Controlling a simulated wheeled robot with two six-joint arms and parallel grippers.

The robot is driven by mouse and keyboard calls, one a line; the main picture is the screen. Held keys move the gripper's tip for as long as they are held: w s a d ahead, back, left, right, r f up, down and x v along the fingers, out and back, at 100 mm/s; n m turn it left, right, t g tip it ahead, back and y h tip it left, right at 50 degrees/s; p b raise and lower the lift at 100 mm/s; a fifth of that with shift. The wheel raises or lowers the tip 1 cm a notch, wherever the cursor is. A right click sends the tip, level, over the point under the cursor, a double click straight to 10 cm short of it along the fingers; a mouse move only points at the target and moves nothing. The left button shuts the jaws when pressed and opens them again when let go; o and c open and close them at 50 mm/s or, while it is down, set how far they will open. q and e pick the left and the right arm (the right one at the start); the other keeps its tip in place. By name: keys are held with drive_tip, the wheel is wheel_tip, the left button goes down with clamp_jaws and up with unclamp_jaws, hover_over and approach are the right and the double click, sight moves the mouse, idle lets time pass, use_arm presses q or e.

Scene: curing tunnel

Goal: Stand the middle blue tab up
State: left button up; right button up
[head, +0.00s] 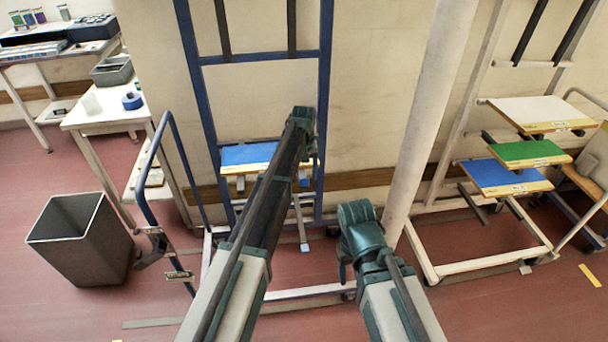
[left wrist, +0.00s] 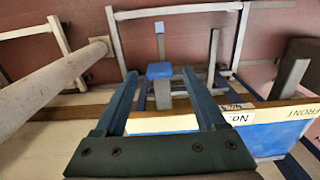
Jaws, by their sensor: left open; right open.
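A blue tab (left wrist: 159,70) on a grey arm shows in the left wrist view, beyond and between the fingertips of my left gripper (left wrist: 160,76). It looks folded flat, with no finger clearly touching it. A smaller blue tip (left wrist: 158,27) on a grey bar lies farther off; in the head view a blue-tipped bar (head: 304,247) hangs low on the rack. My open left gripper (head: 304,122) is at the blue-framed rack (head: 325,60); its fingers and the nearer tab are hidden in the head view. My right gripper (head: 345,262) is open and empty, left of the pillar.
A blue board (head: 248,154) with a cream edge sits on the rack, close beside my left gripper. A white pillar (head: 430,110) stands right of it. Another rack holds a white, a green (head: 530,153) and a blue board. A grey bin (head: 82,240) stands at left.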

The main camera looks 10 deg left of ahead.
sight(304, 184)
use_arm(q)
wheel_tip(304, 184, up, 13)
drive_tip(key=p, duration=1.3)
drive_tip(key=shift+r, duration=0.2)
drive_tip(key=shift+w, duration=0.1)
drive_tip(key=s+d+m, duration=0.3)
drive_tip(key=s, duration=1.4)
drive_tip(key=s+d+m+y, duration=0.1)
drive_tip(key=s+d+m, duration=0.2)
drive_tip(key=s, duration=1.5)
drive_tip(key=shift+s+m, duration=0.15)
drive_tip(key=shift+m, duration=0.45)
